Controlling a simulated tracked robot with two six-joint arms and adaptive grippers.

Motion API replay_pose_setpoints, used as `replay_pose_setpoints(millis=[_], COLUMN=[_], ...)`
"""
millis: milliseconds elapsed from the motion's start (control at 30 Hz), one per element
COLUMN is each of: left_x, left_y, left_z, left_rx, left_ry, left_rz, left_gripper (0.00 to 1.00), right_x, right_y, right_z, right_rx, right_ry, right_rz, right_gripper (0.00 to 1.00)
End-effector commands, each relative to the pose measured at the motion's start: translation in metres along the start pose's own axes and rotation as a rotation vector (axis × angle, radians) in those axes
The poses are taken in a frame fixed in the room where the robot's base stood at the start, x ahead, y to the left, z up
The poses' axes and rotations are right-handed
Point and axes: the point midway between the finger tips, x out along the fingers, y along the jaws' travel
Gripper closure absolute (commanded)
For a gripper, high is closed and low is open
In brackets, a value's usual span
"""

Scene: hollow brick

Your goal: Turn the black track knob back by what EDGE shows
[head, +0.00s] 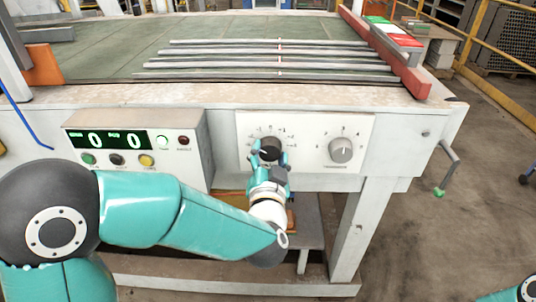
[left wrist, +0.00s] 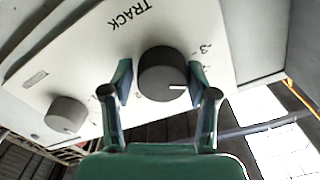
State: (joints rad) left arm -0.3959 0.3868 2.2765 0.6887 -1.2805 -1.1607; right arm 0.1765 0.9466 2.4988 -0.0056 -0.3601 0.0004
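The black track knob (head: 271,146) sits on the white panel (head: 300,122), whose word TRACK reads upside down in the left wrist view. My left gripper (head: 267,163) is at the knob. In the left wrist view the knob (left wrist: 163,72) lies between the two spread fingers (left wrist: 161,92). A gap shows on one side; whether the other finger touches is unclear. The knob's white mark points right in that view, below the scale's 3. My right gripper is out of view.
Under the display are green, black and yellow buttons (head: 146,161). A crank handle (head: 448,165) sticks out at the table's right end. Metal strips (head: 270,65) lie on top.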

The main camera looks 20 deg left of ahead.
Motion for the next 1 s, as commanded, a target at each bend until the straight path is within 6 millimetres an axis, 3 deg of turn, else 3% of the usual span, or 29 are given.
replay_pose_setpoints(millis=[33,100,467,1000], left_x=[0.000,0.000,-0.002,-0.071], left_y=[0.001,0.000,-0.002,0.000], left_z=[0.001,0.000,-0.001,0.000], left_rx=[0.001,0.001,-0.001,-0.001], left_ry=[0.000,0.001,0.004,0.004], left_rz=[0.002,0.000,-0.005,-0.003], left_gripper=[0.30,0.21,0.21,0.21], right_x=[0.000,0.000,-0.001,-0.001], right_y=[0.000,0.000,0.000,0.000], right_z=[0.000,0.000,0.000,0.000], right_rx=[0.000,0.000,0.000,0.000], right_ry=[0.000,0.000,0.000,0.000], right_rz=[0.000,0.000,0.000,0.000], right_gripper=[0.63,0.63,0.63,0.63])
